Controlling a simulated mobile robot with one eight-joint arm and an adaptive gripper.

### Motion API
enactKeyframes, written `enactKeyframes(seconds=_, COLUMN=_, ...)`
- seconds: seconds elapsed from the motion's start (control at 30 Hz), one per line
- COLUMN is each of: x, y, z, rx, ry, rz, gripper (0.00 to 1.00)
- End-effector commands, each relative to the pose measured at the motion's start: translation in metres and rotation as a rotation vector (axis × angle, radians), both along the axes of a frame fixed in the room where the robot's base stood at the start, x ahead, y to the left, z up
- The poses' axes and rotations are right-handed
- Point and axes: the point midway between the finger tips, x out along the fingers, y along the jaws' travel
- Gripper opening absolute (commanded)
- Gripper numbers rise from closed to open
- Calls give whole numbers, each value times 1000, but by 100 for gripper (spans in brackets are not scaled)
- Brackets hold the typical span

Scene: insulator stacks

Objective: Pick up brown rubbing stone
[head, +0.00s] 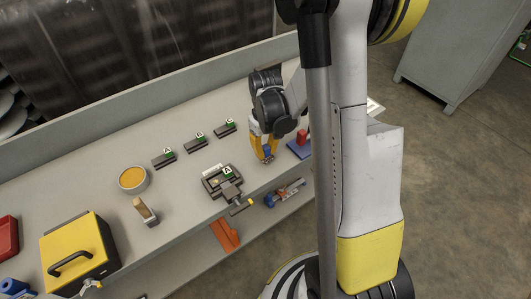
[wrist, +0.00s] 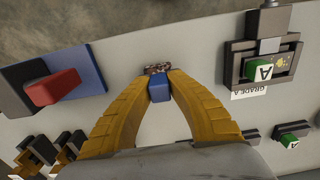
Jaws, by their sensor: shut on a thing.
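My gripper (wrist: 158,76) has its two yellow fingers closed in at the tips around a small piece with a blue block (wrist: 158,90) and a brown speckled part (wrist: 158,68), which looks like the brown rubbing stone. In the head view my gripper (head: 266,155) points down over the right part of the grey bench, and the speckled piece (head: 268,160) shows small at its tips. The fingers hide part of it. I cannot tell whether it touches the bench.
A red block on a blue base (head: 300,148) is close right of my gripper. Farther left are an orange-filled bowl (head: 132,180), a brush (head: 146,212) and a yellow toolbox (head: 75,252).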

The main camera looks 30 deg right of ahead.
Motion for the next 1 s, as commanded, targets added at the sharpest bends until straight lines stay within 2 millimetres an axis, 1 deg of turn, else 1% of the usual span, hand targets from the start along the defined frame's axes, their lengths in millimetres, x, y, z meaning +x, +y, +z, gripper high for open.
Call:
enactKeyframes(seconds=0.03, x=0, y=0, z=13, rx=0, ry=0, rz=0, gripper=0)
enactKeyframes(seconds=0.1, x=0, y=0, z=28, rx=0, ry=0, rz=0, gripper=0)
enactKeyframes(seconds=0.17, x=-12, y=-9, z=33, rx=0, ry=0, rz=-5, gripper=0)
enactKeyframes(seconds=0.4, x=-59, y=-42, z=67, rx=0, ry=0, rz=-6, gripper=0)
enactKeyframes(seconds=0.5, x=-74, y=-53, z=77, rx=0, ry=0, rz=-5, gripper=0)
enactKeyframes(seconds=0.6, x=-85, y=-61, z=84, rx=0, ry=0, rz=-4, gripper=0)
enactKeyframes(seconds=0.7, x=-91, y=-66, z=88, rx=0, ry=0, rz=-2, gripper=0)
enactKeyframes(seconds=1.0, x=-95, y=-68, z=90, rx=0, ry=0, rz=0, gripper=0)
